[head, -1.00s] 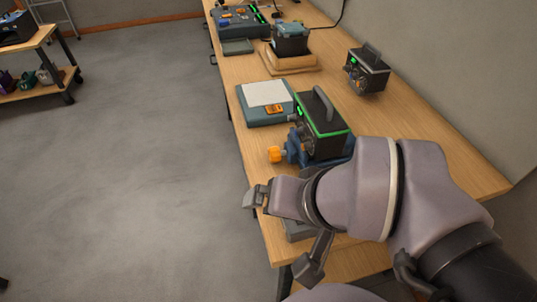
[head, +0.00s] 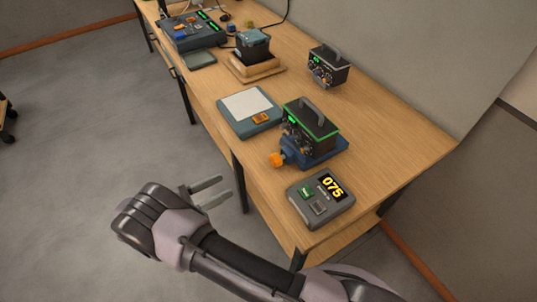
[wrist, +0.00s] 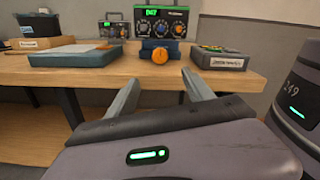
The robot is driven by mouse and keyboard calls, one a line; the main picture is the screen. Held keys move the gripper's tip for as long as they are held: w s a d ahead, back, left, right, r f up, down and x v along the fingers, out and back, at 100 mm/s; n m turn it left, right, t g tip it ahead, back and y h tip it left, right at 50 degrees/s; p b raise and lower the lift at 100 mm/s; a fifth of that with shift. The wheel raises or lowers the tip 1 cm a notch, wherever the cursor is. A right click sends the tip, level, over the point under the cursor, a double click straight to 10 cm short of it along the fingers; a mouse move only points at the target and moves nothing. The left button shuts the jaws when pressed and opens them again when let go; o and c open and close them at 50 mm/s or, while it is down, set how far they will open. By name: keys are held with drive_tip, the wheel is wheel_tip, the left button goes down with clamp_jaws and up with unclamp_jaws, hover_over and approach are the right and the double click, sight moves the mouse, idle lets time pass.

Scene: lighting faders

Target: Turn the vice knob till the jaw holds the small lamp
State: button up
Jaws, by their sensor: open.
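A blue vice (head: 318,158) stands near the table's front edge with its orange knob (head: 277,159) facing the aisle. In the wrist view the orange knob (wrist: 159,56) is straight ahead, beyond my fingertips. A black box with a handle and green-lit edge (head: 312,130) stands at the vice; its dials and green readout face the wrist camera (wrist: 161,22). I cannot make out a separate small lamp or the jaw gap. My gripper (head: 224,187) is open and empty, off the table's front edge and apart from the knob.
A grey device reading 075 (head: 321,198) lies right of the vice. A blue-grey tray with white sheet (head: 249,108) lies left of it. A second black box (head: 328,66) stands farther back. The wooden table (head: 375,120) has bare room behind the vice.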

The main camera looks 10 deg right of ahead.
sight(272, 162)
drive_tip(key=b+x, duration=0.2)
drive_tip(key=x, duration=1.5)
drive_tip(key=shift+d+b, duration=0.2)
drive_tip(key=shift+b, duration=0.15)
clamp_jaws()
drive_tip(key=shift+m, duration=3)
